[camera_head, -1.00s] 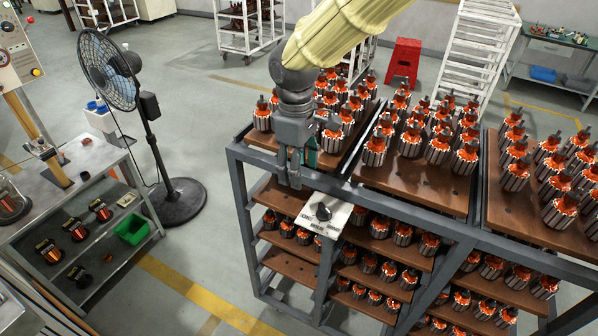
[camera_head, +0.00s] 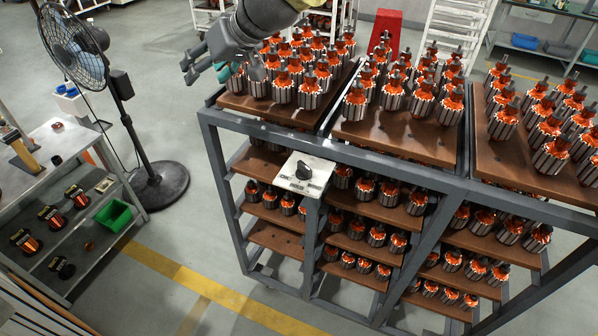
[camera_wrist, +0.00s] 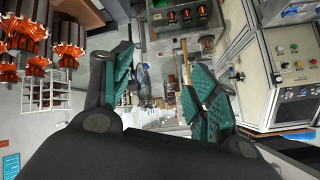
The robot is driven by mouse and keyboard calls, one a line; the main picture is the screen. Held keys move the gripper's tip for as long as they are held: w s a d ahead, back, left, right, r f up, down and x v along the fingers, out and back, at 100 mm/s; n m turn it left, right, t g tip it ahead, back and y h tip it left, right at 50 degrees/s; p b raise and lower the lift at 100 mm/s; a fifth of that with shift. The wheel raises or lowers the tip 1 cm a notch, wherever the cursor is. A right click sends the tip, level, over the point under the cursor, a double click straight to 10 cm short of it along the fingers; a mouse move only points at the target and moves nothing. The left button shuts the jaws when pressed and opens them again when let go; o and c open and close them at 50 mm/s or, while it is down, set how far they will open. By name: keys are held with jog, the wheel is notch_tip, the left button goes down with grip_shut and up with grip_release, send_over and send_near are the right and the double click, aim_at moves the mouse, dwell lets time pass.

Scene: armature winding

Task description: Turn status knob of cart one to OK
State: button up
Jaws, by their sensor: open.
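A black status knob (camera_head: 303,171) sits on a pale plate (camera_head: 288,182) fixed to the top front rail of the grey-framed cart (camera_head: 340,150). Its markings are too small to read. My gripper (camera_head: 205,70) is above the cart's back left corner, up and left of the knob and well apart from it. In the wrist view my gripper (camera_wrist: 165,85) has its two teal-padded fingers spread with nothing between them. The knob does not show in the wrist view.
Orange-and-silver armatures (camera_head: 312,92) stand on the cart's brown boards, close to my gripper; some show in the wrist view (camera_wrist: 69,43). A standing fan (camera_head: 75,48) and a workbench (camera_head: 60,150) are at left. Open floor (camera_head: 200,225) lies between bench and cart.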

jog(key=w+d+r+m+t+h+b, duration=0.1)
jog(key=w+d+r+m+t+b, duration=0.15)
jog(key=w+m, duration=0.25)
jog(key=w+d+r+m+t+h+b, duration=0.1)
jog(key=w+d+m+t+b, duration=0.1)
jog(key=w+m+t+b, duration=0.25)
jog(key=d+f+m+g+h+b, duration=0.1)
jog(key=d+f+m+h+b, duration=0.3)
jog(key=d, duration=0.6)
jog(key=m+g+h+b, duration=0.3)
jog(key=m+g+b, duration=0.25)
jog(key=g, duration=0.45)
send_over(304, 165)
notch_tip(304, 165, down, 7)
jog(key=n, duration=0.1)
notch_tip(304, 165, down, 11)
jog(key=shift+r+p, duration=0.1)
jog(key=shift+p, duration=0.2)
jog(key=c, duration=1)
